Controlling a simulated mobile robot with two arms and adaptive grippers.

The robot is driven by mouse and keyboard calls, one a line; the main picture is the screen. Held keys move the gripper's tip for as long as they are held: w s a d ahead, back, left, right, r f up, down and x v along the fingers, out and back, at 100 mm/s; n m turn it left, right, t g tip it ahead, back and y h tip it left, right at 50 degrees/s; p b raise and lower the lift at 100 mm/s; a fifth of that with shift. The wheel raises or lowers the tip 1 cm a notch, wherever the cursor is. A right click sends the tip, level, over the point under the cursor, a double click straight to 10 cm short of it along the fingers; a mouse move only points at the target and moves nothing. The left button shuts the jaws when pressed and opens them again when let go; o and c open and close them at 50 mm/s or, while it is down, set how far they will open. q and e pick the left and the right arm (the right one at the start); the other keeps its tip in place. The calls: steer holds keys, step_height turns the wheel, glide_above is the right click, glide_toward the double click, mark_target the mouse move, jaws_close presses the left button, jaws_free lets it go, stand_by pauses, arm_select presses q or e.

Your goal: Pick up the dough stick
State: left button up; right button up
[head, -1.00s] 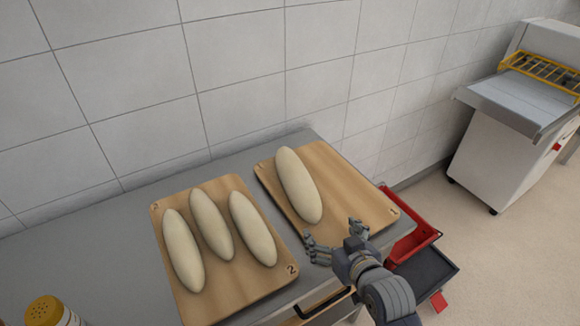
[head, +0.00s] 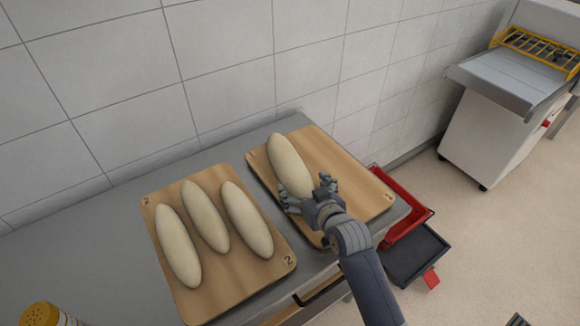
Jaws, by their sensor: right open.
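One pale dough stick (head: 288,162) lies on the right wooden board (head: 345,175), marked 1. Three more dough sticks, the left one (head: 178,247), the middle one (head: 206,216) and the right one (head: 246,219), lie side by side on the left board (head: 215,289), marked 2. My right gripper (head: 308,195) is open at the near end of the single dough stick, with its fingers on either side of that end. The gripper hides the near tip, and I cannot tell whether the fingers touch it. My left gripper is not in view.
Both boards lie on a grey metal counter (head: 95,235) against a tiled wall. A yellow-capped shaker (head: 40,315) stands at the lower left. Red and dark trays (head: 408,235) are right of the counter. A white machine (head: 500,125) stands farther right.

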mark_target(291, 171)
steer(key=shift+r+x, duration=0.1)
steer(key=shift+x, duration=0.8)
steer(key=shift+r+x, duration=0.15)
steer(key=shift+x, duration=0.8)
steer(key=shift+a+r, duration=0.1)
steer(key=c, duration=1.3)
